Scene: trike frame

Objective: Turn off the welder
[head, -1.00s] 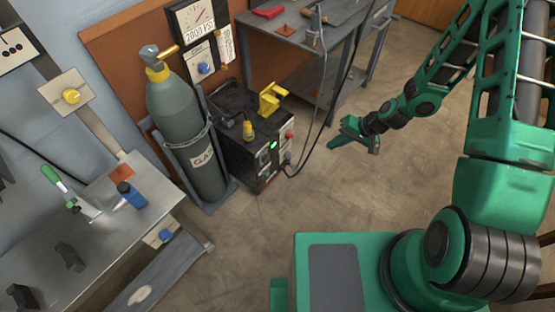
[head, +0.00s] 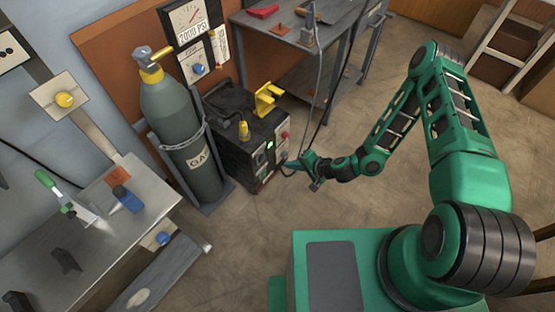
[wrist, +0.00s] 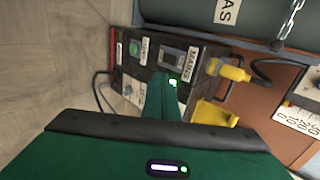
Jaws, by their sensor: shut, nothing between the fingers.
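The welder (head: 236,118) is a dark box on the floor beside the gas cylinder, with yellow parts on top and a red knob (head: 284,135) on its front. A green light (head: 269,145) glows on its front panel. My gripper (head: 287,164) is shut and empty, close in front of that panel; I cannot tell whether it touches. In the wrist view the panel (wrist: 150,58) shows a green button (wrist: 134,47), a MAINS label (wrist: 187,64) and a lit green light (wrist: 173,83). My gripper (wrist: 165,97) covers the panel's lower part there.
A grey gas cylinder (head: 182,125) stands chained left of the welder. A metal workbench (head: 270,22) is behind it, with cables hanging down. Another bench (head: 100,232) with tools is at the left. The floor (head: 390,200) right of the welder is clear.

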